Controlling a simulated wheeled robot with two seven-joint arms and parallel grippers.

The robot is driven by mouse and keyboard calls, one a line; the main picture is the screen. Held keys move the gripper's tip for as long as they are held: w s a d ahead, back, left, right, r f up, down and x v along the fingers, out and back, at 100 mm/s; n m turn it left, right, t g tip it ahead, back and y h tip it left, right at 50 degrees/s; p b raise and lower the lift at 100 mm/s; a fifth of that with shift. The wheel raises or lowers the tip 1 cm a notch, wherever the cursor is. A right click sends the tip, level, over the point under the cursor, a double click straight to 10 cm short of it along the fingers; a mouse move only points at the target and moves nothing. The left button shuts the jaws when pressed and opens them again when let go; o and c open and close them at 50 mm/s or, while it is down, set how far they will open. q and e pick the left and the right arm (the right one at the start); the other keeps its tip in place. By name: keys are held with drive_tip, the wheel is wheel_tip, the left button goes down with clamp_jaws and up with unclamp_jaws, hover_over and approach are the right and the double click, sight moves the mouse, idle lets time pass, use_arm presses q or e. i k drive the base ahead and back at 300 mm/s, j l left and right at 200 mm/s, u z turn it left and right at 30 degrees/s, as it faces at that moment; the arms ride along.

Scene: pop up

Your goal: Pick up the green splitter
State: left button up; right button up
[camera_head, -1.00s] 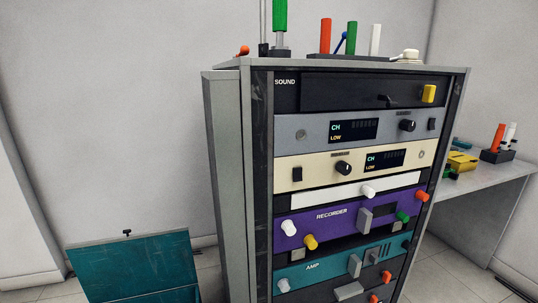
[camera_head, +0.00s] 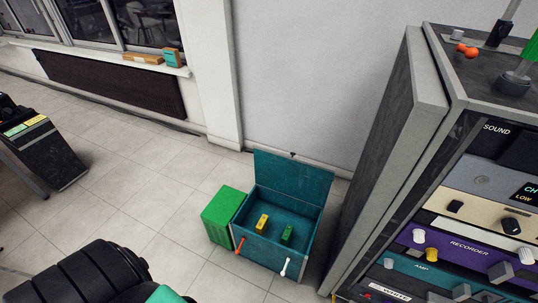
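A small green block (camera_head: 287,234) lies inside an open teal box (camera_head: 272,262) on the floor; it may be the green splitter, but I cannot tell for certain. A similar yellow block (camera_head: 262,223) lies to its left in the same box. Another green piece (camera_head: 533,52) shows at the right edge, above the rack top, cut off by the frame. A black ribbed part of my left arm shows at the lower left. Neither of my grippers is in view.
The tall rack (camera_head: 421,90) fills the right side, close to the box. A green crate (camera_head: 220,215) stands against the box's left side. A dark cabinet (camera_head: 53,152) stands far left. The tiled floor between is clear.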

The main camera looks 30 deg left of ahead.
sight(287, 233)
drive_tip(key=u, duration=0.9)
